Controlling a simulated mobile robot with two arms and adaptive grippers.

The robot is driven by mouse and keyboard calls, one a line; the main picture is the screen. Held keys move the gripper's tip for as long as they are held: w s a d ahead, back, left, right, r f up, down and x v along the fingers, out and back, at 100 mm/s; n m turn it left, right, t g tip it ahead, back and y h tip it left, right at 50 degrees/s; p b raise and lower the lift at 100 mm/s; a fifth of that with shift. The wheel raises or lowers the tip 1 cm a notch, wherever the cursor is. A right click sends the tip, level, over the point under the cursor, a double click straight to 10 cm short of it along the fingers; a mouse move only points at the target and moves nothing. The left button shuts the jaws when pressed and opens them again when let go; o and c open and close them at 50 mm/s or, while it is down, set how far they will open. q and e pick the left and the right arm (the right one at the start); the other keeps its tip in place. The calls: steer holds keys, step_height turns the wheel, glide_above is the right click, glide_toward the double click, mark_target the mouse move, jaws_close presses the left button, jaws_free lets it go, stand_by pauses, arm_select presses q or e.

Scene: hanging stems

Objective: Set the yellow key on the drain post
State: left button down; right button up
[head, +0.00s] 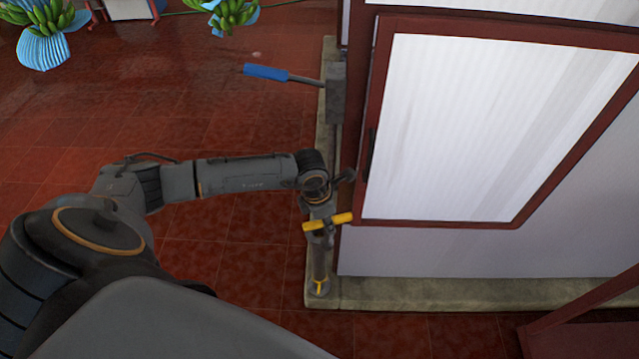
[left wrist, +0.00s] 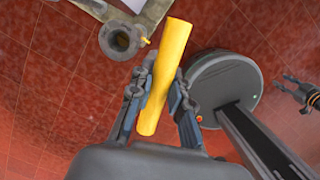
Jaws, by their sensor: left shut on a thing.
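My left gripper (head: 322,224) is shut on the yellow key (head: 343,217), whose bar lies across the fingers. In the left wrist view the yellow key (left wrist: 172,50) sticks out past both sides of the left gripper (left wrist: 160,95). The grey drain post (left wrist: 122,40) has a round top with a dark hollow and a small yellow part at its side. In the head view the drain post (head: 319,290) stands low at the kerb corner, below the key. I cannot tell whether the key touches it. My right gripper (left wrist: 283,84) shows small at the right edge of the wrist view.
A white panel door in a red frame (head: 376,120) stands close to the right of my left gripper. A blue-handled lever (head: 265,72) juts out from a grey box beyond. A concrete kerb (head: 420,294) runs along the wall. Red tiled floor (head: 235,135) is open to the left.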

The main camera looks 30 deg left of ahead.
step_height(320, 180, up, 4)
steer(key=d+p, duration=0.2)
steer(key=p, duration=0.2)
arm_select(q)
steer(key=shift+w+a+r+n+y, duration=1)
steer(key=shift+w+a+n, duration=2.05)
steer(key=shift+n, duration=4.15)
step_height(320, 180, down, 7)
steer(key=b, duration=0.5)
steer(key=shift+s+a+r+y, duration=0.15)
steer(key=shift+s+a+y, duration=0.05)
steer(key=shift+y, duration=0.1)
arm_select(e)
steer(key=f, duration=0.4)
steer(key=shift+s+a+f, duration=0.3)
steer(key=shift+a+f, duration=0.05)
steer(key=shift+a, duration=0.05)
arm_select(q)
steer(key=shift+b, duration=0.35)
arm_select(e)
steer(key=shift+f, duration=0.15)
steer(key=shift+a, duration=0.2)
